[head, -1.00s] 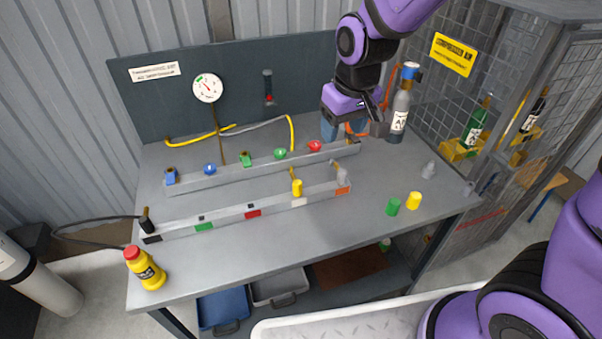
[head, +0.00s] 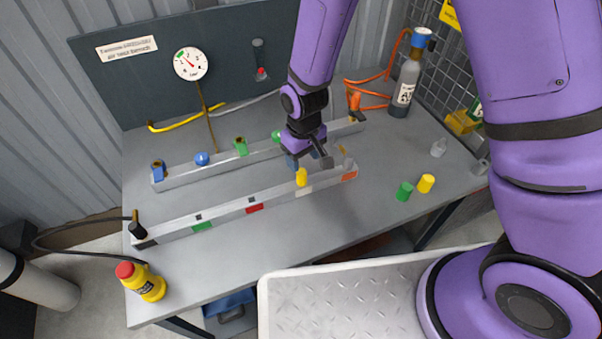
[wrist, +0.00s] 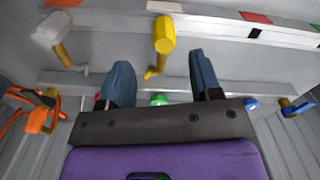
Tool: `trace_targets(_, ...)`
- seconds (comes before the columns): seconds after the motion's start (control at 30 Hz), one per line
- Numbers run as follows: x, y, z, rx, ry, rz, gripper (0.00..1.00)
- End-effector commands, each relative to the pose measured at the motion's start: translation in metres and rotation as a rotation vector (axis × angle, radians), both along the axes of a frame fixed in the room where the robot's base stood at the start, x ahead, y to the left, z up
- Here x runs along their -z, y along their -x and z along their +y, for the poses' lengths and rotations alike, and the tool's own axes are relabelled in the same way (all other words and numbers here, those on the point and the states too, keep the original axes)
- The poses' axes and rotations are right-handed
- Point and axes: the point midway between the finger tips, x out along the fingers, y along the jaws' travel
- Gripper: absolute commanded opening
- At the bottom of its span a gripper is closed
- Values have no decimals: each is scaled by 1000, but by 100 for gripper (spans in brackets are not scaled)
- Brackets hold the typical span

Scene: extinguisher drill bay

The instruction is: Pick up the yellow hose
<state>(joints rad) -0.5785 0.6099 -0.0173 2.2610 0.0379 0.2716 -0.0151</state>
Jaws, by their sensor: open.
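A yellow hose (head: 172,127) lies along the back left of the bench, below the gauge board. A yellow cylinder-shaped piece (head: 301,177) with a brass stem sits on the front rail; I cannot tell if it belongs to a hose. My gripper (head: 303,163) is just behind that piece, low over the bench between the two rails. In the wrist view the blue fingers are spread and empty. The yellow piece (wrist: 164,34) stands beyond the fingertips, with its brass stem pointing toward the gap between them. The yellow hose at the back is not in the wrist view.
An orange hose (head: 374,97) lies at the back right, beside a grey gas bottle (head: 406,85). A grey piece (wrist: 52,30) stands on the rail left of the yellow one in the wrist view. Green (head: 405,191) and yellow (head: 426,183) cylinders stand at front right.

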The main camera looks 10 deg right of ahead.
Motion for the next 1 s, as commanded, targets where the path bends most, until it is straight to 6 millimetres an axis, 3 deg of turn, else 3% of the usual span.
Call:
trace_targets(0.1,15,0,0,1,1,2,58)
trace_targets(0.37,28,0,1,1,0,0,58)
trace_targets(0.7,68,2,4,0,1,1,58)
trace_targets(1.0,76,1,5,0,-1,-1,58)
